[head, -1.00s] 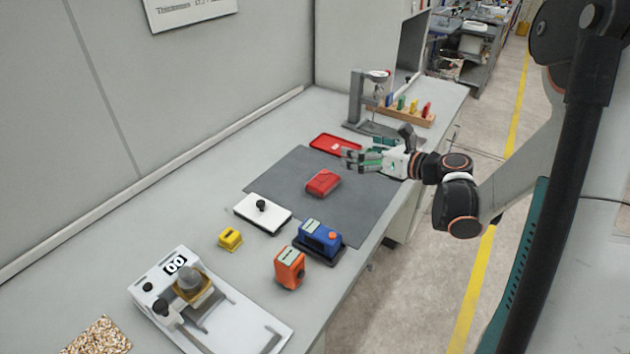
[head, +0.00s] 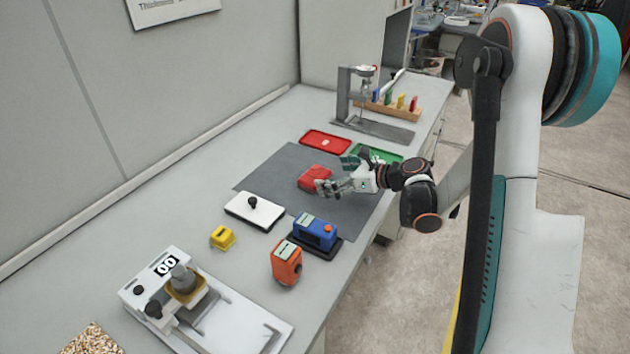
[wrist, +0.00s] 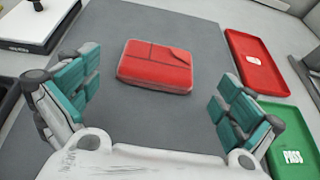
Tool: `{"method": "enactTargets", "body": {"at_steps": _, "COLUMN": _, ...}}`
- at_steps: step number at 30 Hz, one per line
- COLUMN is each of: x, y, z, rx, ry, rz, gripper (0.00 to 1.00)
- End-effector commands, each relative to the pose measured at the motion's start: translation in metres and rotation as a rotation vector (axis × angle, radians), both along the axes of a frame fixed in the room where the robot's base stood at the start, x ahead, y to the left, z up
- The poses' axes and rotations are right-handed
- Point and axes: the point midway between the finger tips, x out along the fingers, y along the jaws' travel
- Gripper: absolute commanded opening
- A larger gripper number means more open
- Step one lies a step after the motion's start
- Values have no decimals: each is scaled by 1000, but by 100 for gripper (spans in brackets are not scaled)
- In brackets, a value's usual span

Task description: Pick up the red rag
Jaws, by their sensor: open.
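The red rag (head: 314,176) is a folded, flat red bundle lying on the dark grey mat (head: 275,175). In the wrist view the rag (wrist: 155,66) lies ahead of my gripper, centred between the two fingers and apart from them. My gripper (head: 335,182) is beside the rag on its near right side in the head view, and partly overlaps it there. In the wrist view my gripper (wrist: 158,98) has its teal-padded fingers spread wide with nothing between them.
A red tray (head: 325,141) and a green tray (head: 380,154) marked PASS lie beyond the mat. A white block with a black knob (head: 256,211), a blue device (head: 316,231), an orange device (head: 286,262) and a yellow block (head: 222,238) stand on the near side. A grey stand (head: 345,100) is at the back.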

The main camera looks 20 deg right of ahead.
Motion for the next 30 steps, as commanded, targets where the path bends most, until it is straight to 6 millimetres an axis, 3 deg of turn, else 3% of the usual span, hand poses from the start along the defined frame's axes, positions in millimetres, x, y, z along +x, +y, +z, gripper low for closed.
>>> {"method": "enactTargets", "body": {"at_steps": 12, "x": 32, "y": 30, "z": -23, "rx": 1, "ry": 0, "rz": 1, "gripper": 100}}
{"method": "enactTargets", "body": {"at_steps": 19, "x": 33, "y": 31, "z": -22, "rx": 1, "ry": 0, "rz": -1, "gripper": 100}}
{"method": "enactTargets", "body": {"at_steps": 24, "x": 33, "y": 31, "z": -22, "rx": 0, "ry": -1, "rz": -1, "gripper": 61}}
{"method": "enactTargets", "body": {"at_steps": 30, "x": 33, "y": 31, "z": -22, "rx": 0, "ry": 0, "rz": -1, "gripper": 55}}
